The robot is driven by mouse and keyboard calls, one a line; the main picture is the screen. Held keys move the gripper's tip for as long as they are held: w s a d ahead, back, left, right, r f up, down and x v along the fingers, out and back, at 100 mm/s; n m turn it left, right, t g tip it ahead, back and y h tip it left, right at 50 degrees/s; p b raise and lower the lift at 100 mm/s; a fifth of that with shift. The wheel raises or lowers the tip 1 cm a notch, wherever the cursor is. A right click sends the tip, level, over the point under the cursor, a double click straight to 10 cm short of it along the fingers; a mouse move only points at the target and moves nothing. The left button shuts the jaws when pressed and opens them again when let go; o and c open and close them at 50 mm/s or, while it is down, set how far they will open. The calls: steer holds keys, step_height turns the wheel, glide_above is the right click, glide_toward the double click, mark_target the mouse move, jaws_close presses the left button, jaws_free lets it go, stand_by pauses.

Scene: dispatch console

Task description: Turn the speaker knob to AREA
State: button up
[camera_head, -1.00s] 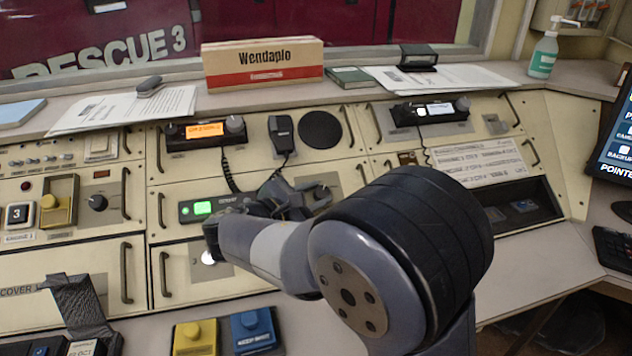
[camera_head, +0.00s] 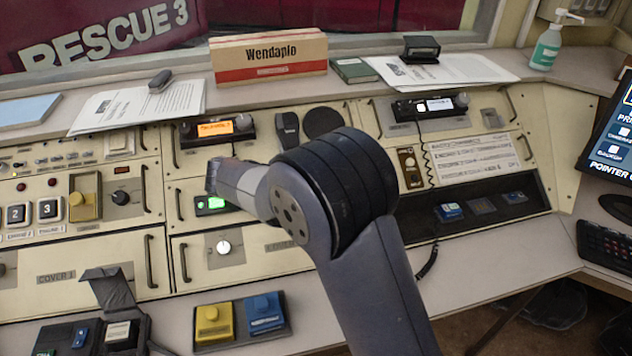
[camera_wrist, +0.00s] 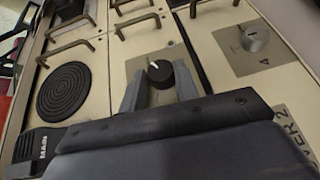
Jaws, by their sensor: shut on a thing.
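The speaker knob (camera_wrist: 160,73) is a round black knob with a white pointer mark, on a pale plate in the wrist view. The mark is on the edge away from my gripper, toward the top of the picture. My gripper (camera_wrist: 160,85) is shut on the knob, with one grey finger on each side. The round black speaker grille (camera_wrist: 65,92) is to the left. I see no readable AREA lettering around the knob. In the head view my arm hides the knob and my fingertips; the grille (camera_head: 323,121) shows behind the arm.
A silver knob (camera_wrist: 252,40) is on the neighbouring panel, also in the head view (camera_head: 223,247). Metal handles (camera_wrist: 138,22) stand up near my gripper. A hand microphone (camera_head: 287,130) and an orange-lit radio (camera_head: 218,128) are behind my arm. The lower counter holds yellow (camera_head: 214,322) and blue (camera_head: 264,312) buttons.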

stand_by(0.3)
steer(key=o, duration=1)
steer(key=shift+c, duration=0.2)
steer(key=p+v, duration=0.1)
steer(key=v, duration=0.9)
steer(key=shift+s+a+r, duration=0.15)
steer(key=shift+a+r, duration=0.05)
steer(key=shift+a, duration=0.1)
steer(key=shift+d, duration=0.1)
steer(key=b+x, duration=0.1)
steer(key=x, duration=1)
steer(key=shift+f, duration=0.1)
